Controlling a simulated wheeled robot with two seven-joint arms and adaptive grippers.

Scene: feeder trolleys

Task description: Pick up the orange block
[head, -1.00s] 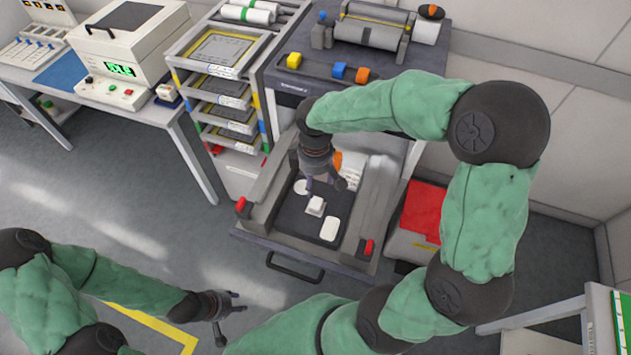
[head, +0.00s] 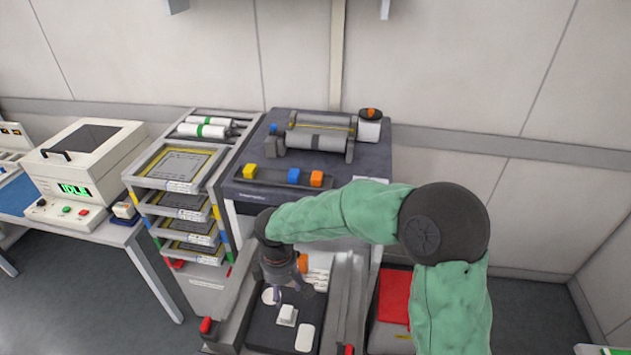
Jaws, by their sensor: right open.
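An orange block (head: 316,179) sits at the right end of a row on the front ledge of the dark-topped trolley, beside a blue block (head: 294,176); a yellow block (head: 249,171) is further left. My right gripper (head: 292,292) is open, pointing down over the tray in front of the trolley, well below and in front of the row. It is near a white block-like piece (head: 287,316) and apart from the orange block. Another orange item (head: 303,263) shows partly behind the gripper; its shape is hidden. My left gripper is out of view.
The dark tray (head: 262,332) also holds a white rounded piece (head: 305,338) and a pale disc. A roller unit (head: 318,137) stands behind the blocks. A rack of framed trays (head: 180,165) is at left, a red box (head: 394,296) at right.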

